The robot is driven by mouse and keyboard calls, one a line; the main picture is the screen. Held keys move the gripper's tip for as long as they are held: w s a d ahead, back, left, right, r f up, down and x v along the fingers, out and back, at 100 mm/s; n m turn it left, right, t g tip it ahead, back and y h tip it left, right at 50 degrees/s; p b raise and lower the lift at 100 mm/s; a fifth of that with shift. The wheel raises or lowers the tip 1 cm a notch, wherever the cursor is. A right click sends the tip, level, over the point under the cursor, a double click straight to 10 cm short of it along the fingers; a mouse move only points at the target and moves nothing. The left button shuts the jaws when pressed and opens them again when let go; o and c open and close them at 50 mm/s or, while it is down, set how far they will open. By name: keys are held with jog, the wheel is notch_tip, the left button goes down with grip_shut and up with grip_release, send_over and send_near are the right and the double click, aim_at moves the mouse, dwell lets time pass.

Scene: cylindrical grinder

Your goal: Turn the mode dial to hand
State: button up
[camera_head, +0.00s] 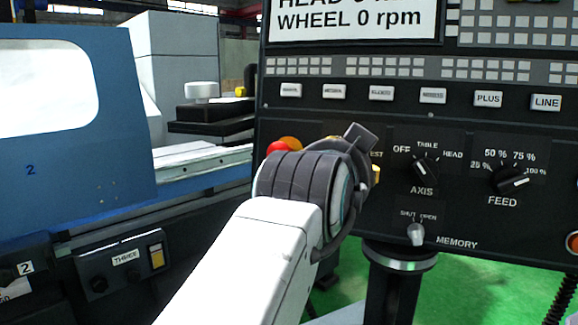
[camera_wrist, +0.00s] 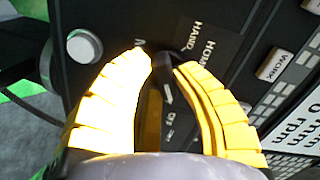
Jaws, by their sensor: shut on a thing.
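In the wrist view the black mode dial (camera_wrist: 168,76) sits between the two yellow fingers of my gripper (camera_wrist: 162,62). The fingers are shut on it from both sides. The word HAND (camera_wrist: 194,36) is readable on the panel just beyond the fingertips, with a second label beginning HOM beside it. A white mark shows on the dial, but the fingers cover part of it, so I cannot tell which label it points at. In the head view my arm hides the dial, and only a bit of yellow finger shows beside the wrist.
The black control panel (camera_head: 470,225) carries the axis dial (camera_head: 424,169), the feed dial (camera_head: 511,181) and the memory switch (camera_head: 416,233) to the right of my wrist. A red-orange knob (camera_head: 288,145) shows behind it. A blue machine cover (camera_head: 60,150) stands at left.

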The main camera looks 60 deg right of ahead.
jog(key=shift+f+n+b, duration=0.2)
jog(key=shift+n+b, duration=0.2)
jog(key=shift+b, duration=0.35)
grip_shut()
jog(key=shift+r+n+b, duration=0.15)
jog(key=shift+n+b, duration=0.15)
jog(key=o, duration=1)
grip_release()
jog(key=shift+s, duration=0.1)
jog(key=shift+c, duration=0.2)
jog(key=shift+a+r, duration=0.1)
jog(key=v, duration=1.1)
jog(key=shift+a, duration=0.35)
jog(key=shift+r, duration=0.15)
